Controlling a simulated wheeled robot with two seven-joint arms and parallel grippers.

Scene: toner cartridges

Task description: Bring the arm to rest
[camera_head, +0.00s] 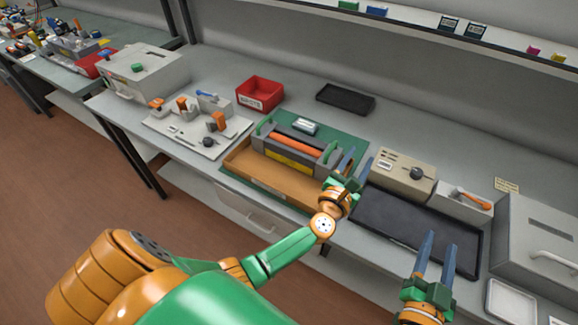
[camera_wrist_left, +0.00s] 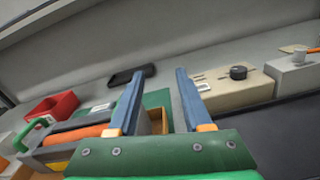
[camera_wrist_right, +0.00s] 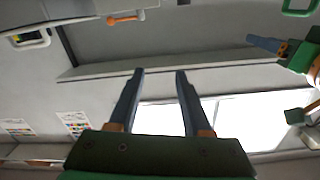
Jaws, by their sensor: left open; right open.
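My left gripper (camera_head: 356,168) is open above the right end of the green mat, beside the toner cartridge (camera_head: 292,150). In the left wrist view its two blue fingers (camera_wrist_left: 158,95) stand apart with nothing between them. The cartridge is grey with an orange roller and green end handles, and sits in or behind a brown tray (camera_head: 243,166) on the green mat (camera_head: 345,146). My right gripper (camera_head: 437,255) is open over the bench's front right. In the right wrist view its fingers (camera_wrist_right: 160,98) are apart and empty.
A black tray (camera_head: 408,225) lies between my grippers. A beige box with a black knob (camera_head: 398,172) and a white block with an orange lever (camera_head: 463,205) stand behind it. A red bin (camera_head: 260,93) and a small black tray (camera_head: 345,98) are further back. A grey machine (camera_head: 540,250) stands right.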

